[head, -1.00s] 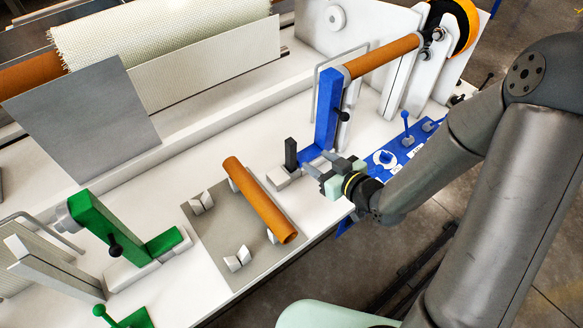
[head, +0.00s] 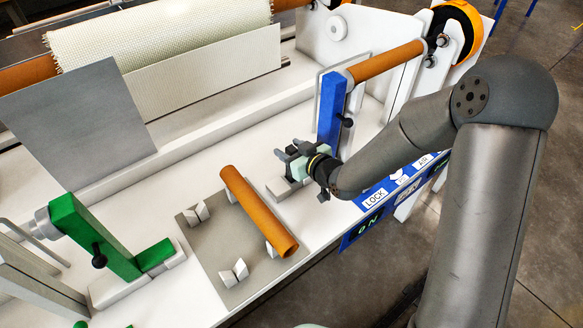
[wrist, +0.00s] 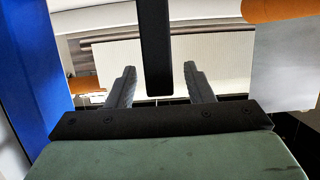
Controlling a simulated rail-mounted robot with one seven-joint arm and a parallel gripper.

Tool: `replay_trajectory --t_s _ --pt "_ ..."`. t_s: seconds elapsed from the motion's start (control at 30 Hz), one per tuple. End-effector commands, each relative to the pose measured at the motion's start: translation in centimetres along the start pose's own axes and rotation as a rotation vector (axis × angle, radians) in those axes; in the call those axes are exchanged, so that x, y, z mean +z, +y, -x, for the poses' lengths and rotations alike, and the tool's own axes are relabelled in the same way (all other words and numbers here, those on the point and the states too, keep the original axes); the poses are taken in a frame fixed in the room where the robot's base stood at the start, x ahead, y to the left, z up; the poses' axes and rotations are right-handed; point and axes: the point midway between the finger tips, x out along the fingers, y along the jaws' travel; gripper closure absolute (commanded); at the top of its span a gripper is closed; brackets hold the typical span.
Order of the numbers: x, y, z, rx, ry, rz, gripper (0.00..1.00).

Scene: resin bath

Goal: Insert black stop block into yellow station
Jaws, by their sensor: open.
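A black upright bar (wrist: 155,45), which looks like the black stop block, stands between my fingers in the wrist view. Its lower end is near the finger bases, and its top runs out of frame. My gripper (head: 288,148) is open, with a finger (wrist: 121,87) on the left and a finger (wrist: 199,83) on the right of the bar, gaps showing on both sides. In the head view my gripper hides most of the block, above a small white base (head: 284,188) beside the blue station (head: 331,112). No yellow station is recognisable in either view.
A green station (head: 92,235) stands at the left. An orange tube (head: 257,210) lies on a grey plate (head: 207,245) with white wedges. A blue panel (head: 366,222) is at the front edge, right of the plate. A grey sheet (head: 78,120) leans behind. White table lies between.

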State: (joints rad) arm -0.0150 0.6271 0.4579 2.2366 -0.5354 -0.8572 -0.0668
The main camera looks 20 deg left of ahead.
Motion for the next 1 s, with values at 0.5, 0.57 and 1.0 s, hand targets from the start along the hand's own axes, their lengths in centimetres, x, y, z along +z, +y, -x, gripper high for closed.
replay_trajectory --t_s 0.5,0.57,1.0 --pt "0.0 0.0 -1.6 0.001 0.000 0.000 0.89" --pt "0.0 0.0 -1.6 0.001 0.000 0.000 1.00" --pt "-1.0 0.0 -1.3 0.000 0.002 0.002 1.00"
